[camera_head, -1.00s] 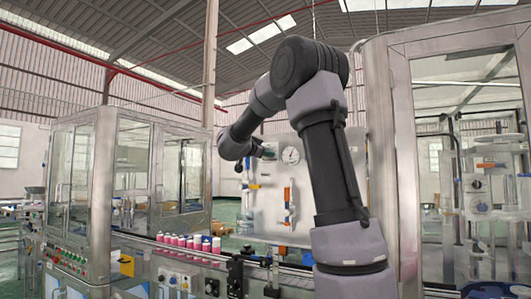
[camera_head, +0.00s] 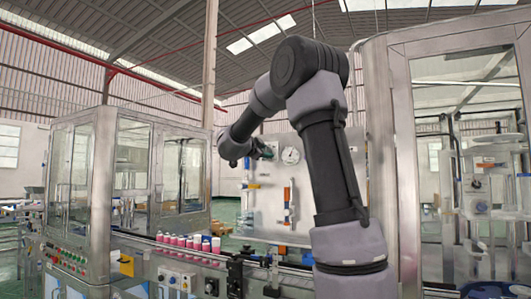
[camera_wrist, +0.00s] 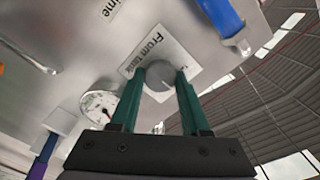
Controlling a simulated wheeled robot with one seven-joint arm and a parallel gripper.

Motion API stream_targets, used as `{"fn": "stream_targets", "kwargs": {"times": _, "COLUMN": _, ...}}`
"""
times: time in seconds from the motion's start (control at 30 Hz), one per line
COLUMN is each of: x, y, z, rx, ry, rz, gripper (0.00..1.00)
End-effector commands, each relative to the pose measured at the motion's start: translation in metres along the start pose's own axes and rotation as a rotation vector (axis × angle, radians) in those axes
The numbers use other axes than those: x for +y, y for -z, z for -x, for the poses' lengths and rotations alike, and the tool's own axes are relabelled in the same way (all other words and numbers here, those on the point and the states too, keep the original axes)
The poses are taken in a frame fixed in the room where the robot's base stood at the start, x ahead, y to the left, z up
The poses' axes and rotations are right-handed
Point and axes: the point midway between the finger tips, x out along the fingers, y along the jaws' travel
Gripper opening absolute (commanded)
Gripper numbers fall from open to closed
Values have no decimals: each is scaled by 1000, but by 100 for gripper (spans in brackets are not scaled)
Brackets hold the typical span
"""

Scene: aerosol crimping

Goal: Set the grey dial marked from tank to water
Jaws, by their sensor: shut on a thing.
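The grey dial (camera_wrist: 159,76) sits on a white label plate (camera_wrist: 183,59) on the metal panel in the wrist view. The plate reads "From tank" beside the dial; its other marking is mostly hidden by a finger. My gripper (camera_wrist: 160,82) has its two green fingers on either side of the dial and is shut on it. In the head view my gripper (camera_head: 265,150) is at the upper left of the panel. The dial cannot be made out there, and its exact setting is unclear.
A round gauge (camera_wrist: 98,106) is close beside one finger. A blue handle (camera_wrist: 224,18) and a purple-blue handle (camera_wrist: 44,155) are on the panel. An orange-handled valve (camera_head: 287,194) hangs lower. Pink cans (camera_head: 190,242) line the conveyor.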

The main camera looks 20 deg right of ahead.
Motion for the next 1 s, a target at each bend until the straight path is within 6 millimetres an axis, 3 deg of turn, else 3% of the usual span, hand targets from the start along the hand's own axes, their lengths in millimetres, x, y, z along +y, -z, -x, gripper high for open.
{"fn": "stream_targets", "kwargs": {"times": 0.13, "x": 1, "y": 0, "z": 0, "rx": -1, "ry": -1, "rz": 1, "gripper": 0}}
{"fn": "stream_targets", "kwargs": {"times": 0.17, "x": 1, "y": 0, "z": 0, "rx": -1, "ry": -2, "rz": 1, "gripper": 58}}
{"fn": "stream_targets", "kwargs": {"times": 0.2, "x": 1, "y": 0, "z": 0, "rx": -1, "ry": -1, "rz": 1, "gripper": 73}}
{"fn": "stream_targets", "kwargs": {"times": 0.23, "x": 1, "y": 0, "z": 0, "rx": -1, "ry": -1, "rz": 1, "gripper": 76}}
{"fn": "stream_targets", "kwargs": {"times": 0.63, "x": 0, "y": -1, "z": 8, "rx": -2, "ry": 0, "rz": 0, "gripper": 76}}
{"fn": "stream_targets", "kwargs": {"times": 1.0, "x": 0, "y": 0, "z": 77, "rx": -3, "ry": 1, "rz": 0, "gripper": 76}}
